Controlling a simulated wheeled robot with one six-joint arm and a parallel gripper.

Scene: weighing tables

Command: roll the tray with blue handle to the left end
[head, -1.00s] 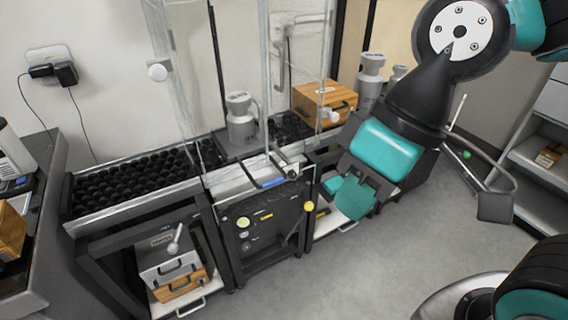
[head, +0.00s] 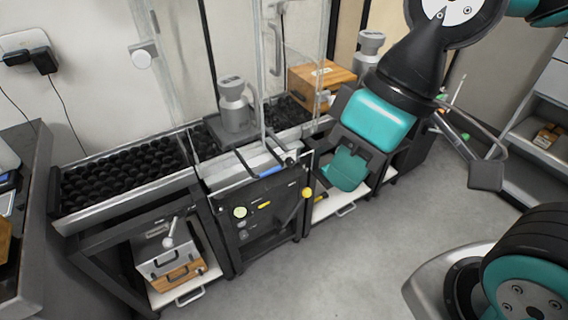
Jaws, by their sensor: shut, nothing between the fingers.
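The tray (head: 216,127) with the blue handle (head: 271,172) is a dark plate on the ball-roller table, near its middle section. A grey metal canister weight (head: 234,107) stands upright on it. The handle bar juts out over the table's front edge. My gripper (head: 345,170), with teal fingers, is shut and empty. It appears to the right of the handle, in front of the table, clear of it in the picture. The left end (head: 66,221) of the roller table is at the picture's left. My gripper hides part of the table's right section.
Clear upright panels (head: 178,75) enclose the middle section. A wooden box (head: 318,82) and another grey canister (head: 368,50) stand to the right. Black rollers (head: 125,170) to the left are bare. Grey floor (head: 330,255) in front is free. A bench (head: 35,265) stands at left.

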